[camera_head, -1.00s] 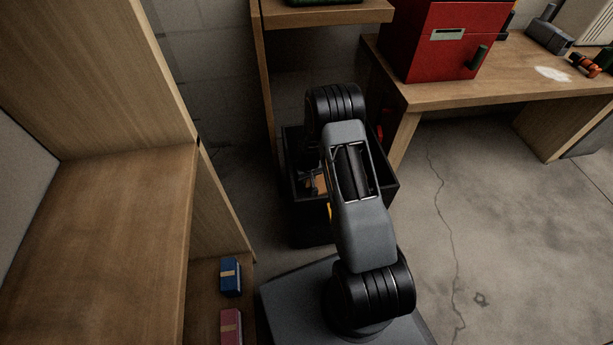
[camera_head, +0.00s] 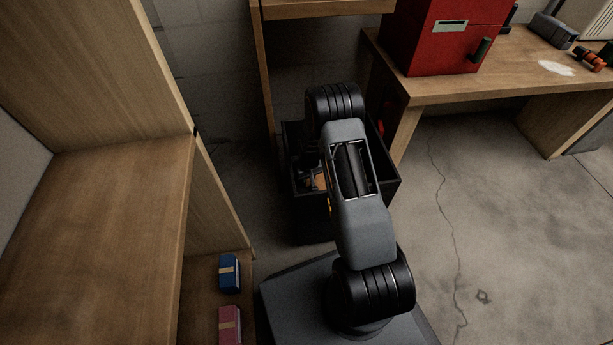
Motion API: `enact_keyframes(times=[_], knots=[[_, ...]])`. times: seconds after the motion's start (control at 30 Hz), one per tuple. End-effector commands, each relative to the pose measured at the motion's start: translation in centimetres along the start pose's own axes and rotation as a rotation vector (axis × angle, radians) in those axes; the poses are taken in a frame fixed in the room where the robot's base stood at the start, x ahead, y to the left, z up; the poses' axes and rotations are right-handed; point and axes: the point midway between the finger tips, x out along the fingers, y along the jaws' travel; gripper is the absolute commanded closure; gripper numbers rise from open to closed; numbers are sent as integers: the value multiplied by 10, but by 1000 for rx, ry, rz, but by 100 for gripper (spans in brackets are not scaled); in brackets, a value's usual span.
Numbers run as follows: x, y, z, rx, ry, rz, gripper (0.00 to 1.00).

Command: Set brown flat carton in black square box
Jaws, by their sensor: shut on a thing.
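The black square box (camera_head: 311,222) stands on the floor in the middle of the head view, behind and partly under my arm. Its top is open. A small part of the brown flat carton (camera_head: 319,178) shows inside the box's outline, left of my arm. My gripper (camera_head: 312,176) is mostly hidden by my arm, at the box's opening, and is shut on the carton. I cannot tell whether the carton touches the box's floor or walls.
A wooden shelf (camera_head: 95,230) stands at the left, with a blue box (camera_head: 229,273) and a dark red box (camera_head: 230,325) on its lower level. A wooden table (camera_head: 490,90) with a red cabinet (camera_head: 445,40) is at the right. The cracked concrete floor (camera_head: 500,220) is clear.

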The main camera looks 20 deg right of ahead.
Motion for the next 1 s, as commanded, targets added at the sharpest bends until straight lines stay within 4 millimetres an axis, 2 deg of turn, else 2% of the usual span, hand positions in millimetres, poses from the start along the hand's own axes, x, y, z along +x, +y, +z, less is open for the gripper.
enact_keyframes(times=[0.67, 0.7, 1.0], knots=[[10, 0, 1, 0, 0, 0, 100], [10, 0, 1, 0, 0, 0, 73], [9, 0, 1, 0, 0, 0, 44]])
